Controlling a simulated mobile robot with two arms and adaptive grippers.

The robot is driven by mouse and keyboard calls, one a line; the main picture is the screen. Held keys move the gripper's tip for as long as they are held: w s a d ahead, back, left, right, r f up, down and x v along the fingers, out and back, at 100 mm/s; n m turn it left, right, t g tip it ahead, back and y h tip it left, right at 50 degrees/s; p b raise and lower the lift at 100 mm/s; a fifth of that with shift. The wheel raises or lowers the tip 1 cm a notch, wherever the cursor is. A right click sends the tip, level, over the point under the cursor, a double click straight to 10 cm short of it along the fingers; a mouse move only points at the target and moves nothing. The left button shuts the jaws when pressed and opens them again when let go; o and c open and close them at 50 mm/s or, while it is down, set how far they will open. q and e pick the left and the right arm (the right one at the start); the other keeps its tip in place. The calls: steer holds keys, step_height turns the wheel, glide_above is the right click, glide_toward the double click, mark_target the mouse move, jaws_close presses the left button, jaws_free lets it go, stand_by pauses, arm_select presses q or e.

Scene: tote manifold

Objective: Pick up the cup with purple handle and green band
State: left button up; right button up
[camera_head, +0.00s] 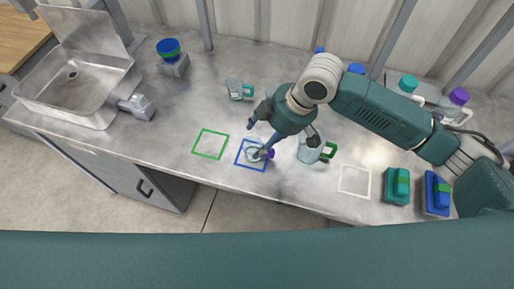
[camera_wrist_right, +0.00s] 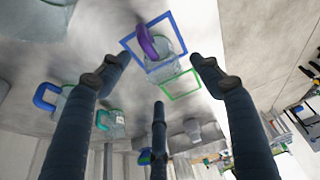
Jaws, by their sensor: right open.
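A clear cup with a purple handle (camera_wrist_right: 168,46) stands inside a blue square outline (camera_wrist_right: 124,42) on the counter. In the head view this cup (camera_head: 254,154) is small and partly covered by a finger. I cannot make out a green band on it. My right gripper (camera_head: 280,140) is open above the counter, close to this cup. In the wrist view its fingers (camera_wrist_right: 160,64) are spread, with the cup between and beyond the tips. I cannot tell whether any finger touches it. My left gripper is not in view.
A green-handled cup (camera_head: 309,152) stands right of the gripper, a teal-handled cup (camera_head: 235,89) behind it. A blue-handled cup (camera_wrist_right: 62,100) shows in the wrist view. Green (camera_head: 210,155) and white (camera_head: 355,194) outlines lie empty. A sink (camera_head: 75,85) is at left, sponges (camera_head: 397,187) at right.

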mark_target(257, 146)
steer(key=p+x, duration=0.2)
steer(key=x, duration=0.2)
steer(key=shift+s+f, duration=0.1)
steer(key=shift+s, duration=0.05)
steer(key=shift+a+f, duration=0.1)
steer(key=shift+f, duration=0.25)
steer(key=shift+a+f, duration=0.1)
steer(key=shift+f, duration=0.05)
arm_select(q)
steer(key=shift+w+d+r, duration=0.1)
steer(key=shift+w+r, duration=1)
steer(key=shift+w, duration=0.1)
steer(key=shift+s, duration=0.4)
arm_select(e)
steer(key=c, duration=1)
